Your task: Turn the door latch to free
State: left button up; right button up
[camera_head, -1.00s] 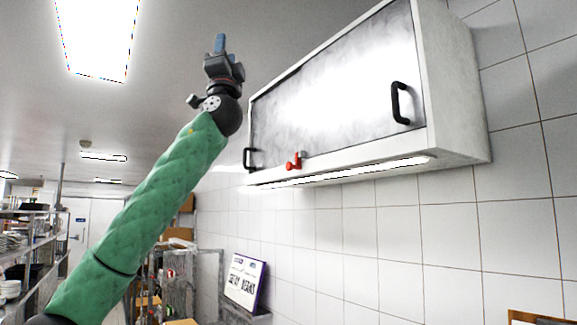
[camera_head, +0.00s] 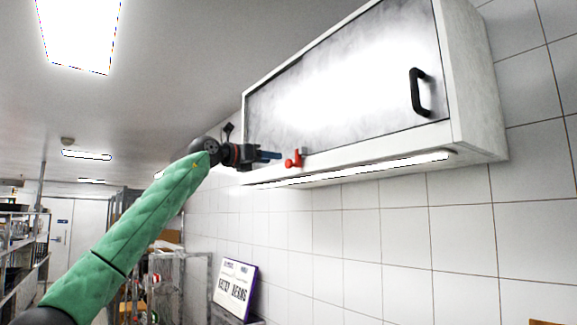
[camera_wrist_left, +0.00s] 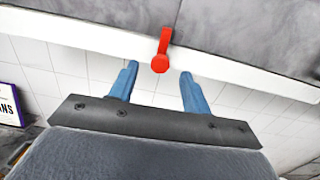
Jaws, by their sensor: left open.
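The red door latch (camera_head: 293,159) sits at the lower edge of the grey cabinet door (camera_head: 340,85), near its left end. In the left wrist view the red latch (camera_wrist_left: 162,50) lies ahead of the fingertips, between their lines, with its round knob toward me. My left gripper (camera_head: 272,156) points right at the latch from its left side. Its two blue fingers are apart and empty in the left wrist view (camera_wrist_left: 158,82). No contact with the latch shows. The right gripper is not in view.
A black handle (camera_head: 420,92) stands out from the door's right part. A light strip (camera_head: 350,169) runs under the white cabinet (camera_head: 475,90). A sign (camera_head: 234,288) stands below, against the tiled wall (camera_head: 400,235). The space below the cabinet is clear.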

aim_at(287, 164)
pick_arm(q)
jog(key=shift+w+d+f+g+p, duration=0.2)
jog(key=shift+w+d+p, duration=0.2)
jog(key=shift+d+p, duration=0.2)
jog(key=shift+w+d+f+g+p, duration=0.1)
jog(key=shift+w+d+f+p, duration=0.1)
jog(key=shift+w+d+p, duration=0.3)
jog(key=p+x, duration=0.2)
jog(key=x, duration=0.1)
jog(key=shift+s+d, duration=0.1)
jog(key=shift+d, duration=0.2)
jog(key=shift+w+d+f+p, duration=0.2)
jog(key=shift+w+d+p, duration=0.35)
jog(key=shift+w+d, duration=0.05)
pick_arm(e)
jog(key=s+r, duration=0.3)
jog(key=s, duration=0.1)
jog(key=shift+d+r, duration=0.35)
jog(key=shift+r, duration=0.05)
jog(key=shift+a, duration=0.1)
pick_arm(q)
jog(key=c, duration=0.9)
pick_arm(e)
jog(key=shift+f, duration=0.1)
